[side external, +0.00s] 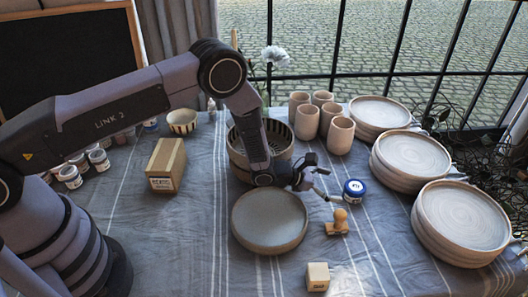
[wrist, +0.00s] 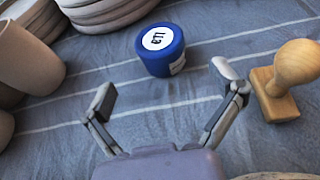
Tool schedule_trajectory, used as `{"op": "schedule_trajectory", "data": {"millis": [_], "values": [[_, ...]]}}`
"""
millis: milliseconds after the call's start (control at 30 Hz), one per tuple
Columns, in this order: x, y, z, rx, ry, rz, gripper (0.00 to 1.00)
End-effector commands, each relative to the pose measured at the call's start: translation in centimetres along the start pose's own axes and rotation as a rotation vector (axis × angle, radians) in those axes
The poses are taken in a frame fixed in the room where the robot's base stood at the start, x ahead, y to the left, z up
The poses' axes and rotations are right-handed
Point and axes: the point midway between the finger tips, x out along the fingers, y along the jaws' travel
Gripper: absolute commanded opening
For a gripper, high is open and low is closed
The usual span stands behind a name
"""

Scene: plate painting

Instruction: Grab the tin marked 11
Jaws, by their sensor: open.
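A blue-lidded tin (side external: 354,190) stands upright on the cloth, right of the grey plate. In the wrist view the tin (wrist: 160,48) sits just beyond the fingertips, roughly centred between them. The round white label on its lid carries dark characters at an angle, and I cannot read them surely. My gripper (side external: 330,184) is open, left of the tin and apart from it; its two fingers (wrist: 164,84) are spread and empty. Several other tins (side external: 72,177) stand at the left beside my arm, their markings too small to read.
A wooden stamp (side external: 337,222) stands close to the tin; it also shows in the wrist view (wrist: 284,82). The grey plate (side external: 270,221) lies below my gripper. Cups (side external: 340,136) and plate stacks (side external: 462,224) stand behind and right. A small block (side external: 317,276) is in front.

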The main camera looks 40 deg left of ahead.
Motion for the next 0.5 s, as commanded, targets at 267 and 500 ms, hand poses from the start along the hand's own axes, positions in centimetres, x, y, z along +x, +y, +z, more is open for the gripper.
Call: {"op": "schedule_trajectory", "data": {"millis": [267, 500], "values": [[2.5, 0.0, 0.0, 0.0, 0.0, 0.0, 0.93], [5.5, -0.2, 0.1, 0.002, -0.002, -0.001, 0.93]]}}
